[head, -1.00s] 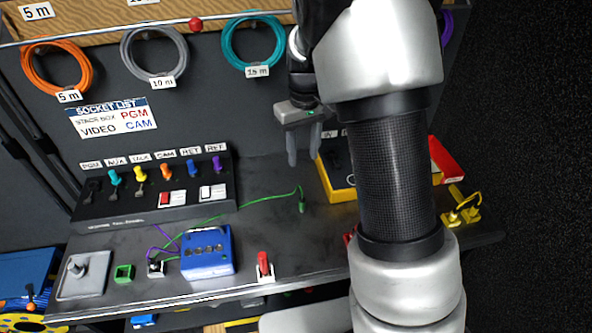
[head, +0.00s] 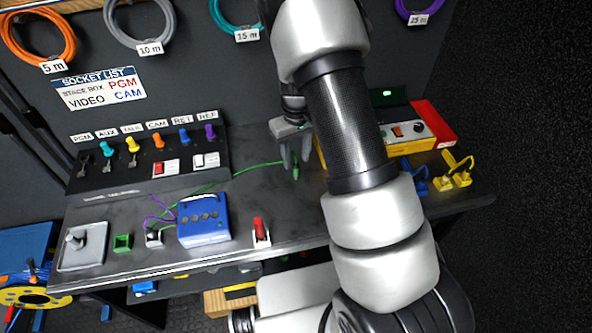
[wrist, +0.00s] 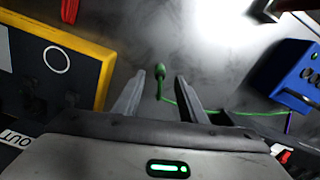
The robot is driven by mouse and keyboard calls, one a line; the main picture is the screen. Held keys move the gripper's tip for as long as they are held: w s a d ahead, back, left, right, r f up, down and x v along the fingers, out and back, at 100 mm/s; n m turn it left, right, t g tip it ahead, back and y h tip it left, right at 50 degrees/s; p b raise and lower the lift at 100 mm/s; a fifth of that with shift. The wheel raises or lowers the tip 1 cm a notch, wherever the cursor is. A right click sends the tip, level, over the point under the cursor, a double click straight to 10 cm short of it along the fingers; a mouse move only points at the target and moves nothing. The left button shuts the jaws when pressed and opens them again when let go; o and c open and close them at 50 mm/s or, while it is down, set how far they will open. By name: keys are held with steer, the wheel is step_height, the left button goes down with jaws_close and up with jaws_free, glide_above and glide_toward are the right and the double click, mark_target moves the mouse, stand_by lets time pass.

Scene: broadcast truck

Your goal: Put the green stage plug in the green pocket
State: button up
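The green stage plug (head: 295,173) lies on the dark bench at the end of a thin green cable that runs left to the blue stage box (head: 204,220). My gripper (head: 295,160) is open above the plug, its fingers pointing down. In the wrist view the plug (wrist: 160,72) shows between and just beyond the two fingertips (wrist: 161,80), with nothing held. I cannot tell whether a finger touches the plug. The green pocket (head: 123,243), a small open square holder, stands at the front left of the bench.
A red switch (head: 260,231) is on the front edge. A yellow-edged case (wrist: 98,62) lies close beside my gripper. Bare bench lies in front of the gripper.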

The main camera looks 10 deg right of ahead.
mark_target(296, 165)
step_height(296, 165, down, 4)
steer(key=shift+s+r, duration=0.1)
steer(key=shift+r, duration=0.1)
jaws_close()
steer(key=shift+r, duration=0.1)
steer(key=s+r+m, duration=0.3)
steer(key=s+r, duration=0.3)
steer(key=r, duration=0.7)
steer(key=shift+s+a, duration=0.2)
steer(key=shift+s, duration=0.2)
